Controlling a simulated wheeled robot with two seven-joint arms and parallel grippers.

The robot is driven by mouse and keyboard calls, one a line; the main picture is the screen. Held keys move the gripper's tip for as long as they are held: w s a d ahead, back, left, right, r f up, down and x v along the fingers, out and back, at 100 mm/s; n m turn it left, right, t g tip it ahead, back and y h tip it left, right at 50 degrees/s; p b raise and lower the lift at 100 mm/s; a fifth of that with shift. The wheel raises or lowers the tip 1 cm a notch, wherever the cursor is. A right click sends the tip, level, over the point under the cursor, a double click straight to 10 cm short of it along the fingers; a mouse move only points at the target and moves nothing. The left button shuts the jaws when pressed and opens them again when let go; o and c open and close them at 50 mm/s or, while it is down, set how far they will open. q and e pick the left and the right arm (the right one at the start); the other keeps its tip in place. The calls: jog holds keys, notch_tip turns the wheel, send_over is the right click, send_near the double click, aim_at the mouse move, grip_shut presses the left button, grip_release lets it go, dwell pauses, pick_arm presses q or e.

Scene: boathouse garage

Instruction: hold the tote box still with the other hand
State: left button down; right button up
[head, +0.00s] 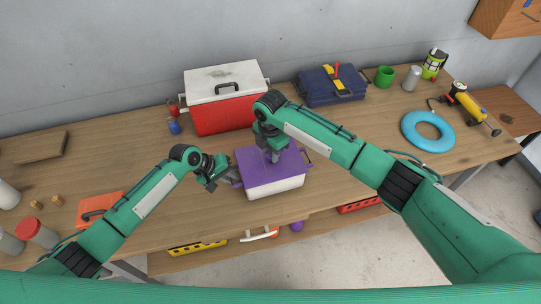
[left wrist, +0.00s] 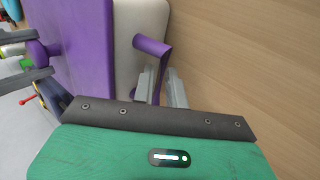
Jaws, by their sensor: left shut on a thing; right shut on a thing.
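The tote box (head: 275,188) has a white body, a purple lid (head: 291,161) and purple side handles. It stands on the wooden workbench in the middle of the head view. My left gripper (head: 233,179) is shut on the box's left side handle; in the left wrist view its fingers (left wrist: 162,82) close around the purple handle (left wrist: 152,46). My right gripper (head: 273,156) is above the lid and shut on the lid's grip, which its fingers partly hide in the head view. The grip (left wrist: 38,52) shows between those fingers in the left wrist view. The lid appears to sit on the body.
A red cooler (head: 228,116) with a white lid stands behind the box. A dark blue toolbox (head: 331,87) stands behind it to the right. A blue ring (head: 427,131) lies at the right, and an orange case (head: 97,209) at the left.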

aim_at(270, 154)
pick_arm(q)
jog(key=shift+f, duration=0.15)
pick_arm(e)
notch_tip(270, 154, up, 13)
dwell(0.5)
pick_arm(q)
jog(key=c, duration=1.3)
grip_release()
jog(key=shift+c, duration=0.2)
pick_arm(e)
jog(key=shift+w+f, duration=0.1)
jog(key=shift+f, duration=0.05)
